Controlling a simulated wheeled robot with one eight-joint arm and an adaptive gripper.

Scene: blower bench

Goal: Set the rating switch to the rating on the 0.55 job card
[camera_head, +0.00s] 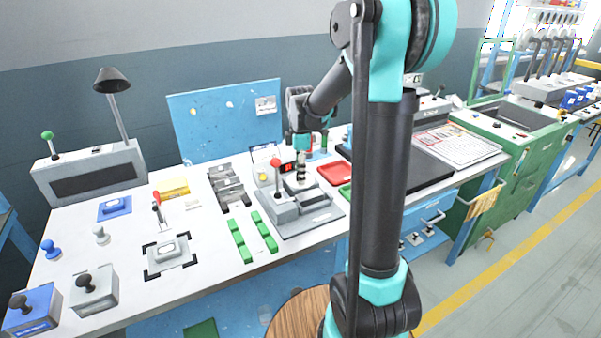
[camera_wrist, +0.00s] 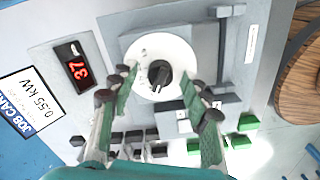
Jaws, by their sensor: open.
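The rating switch is a black knob (camera_wrist: 159,76) on a round white dial (camera_wrist: 152,52) in the wrist view. My gripper (camera_wrist: 158,84) is open, with its green-padded fingers on either side of the knob. I cannot tell whether they touch it. The job card (camera_wrist: 28,100), reading 0.55 kW, lies sideways at the left edge and is partly cut off; no rating is visible on it. A red-lit display (camera_wrist: 77,67) between card and dial seems to show 37, turned sideways.
A grey box with a red-knobbed lever (camera_head: 276,163) stands just left of my gripper. Green blocks (camera_head: 240,240) and dark metal fixtures (camera_head: 229,187) lie left on the white bench. A lamp (camera_head: 112,80) stands at the back left.

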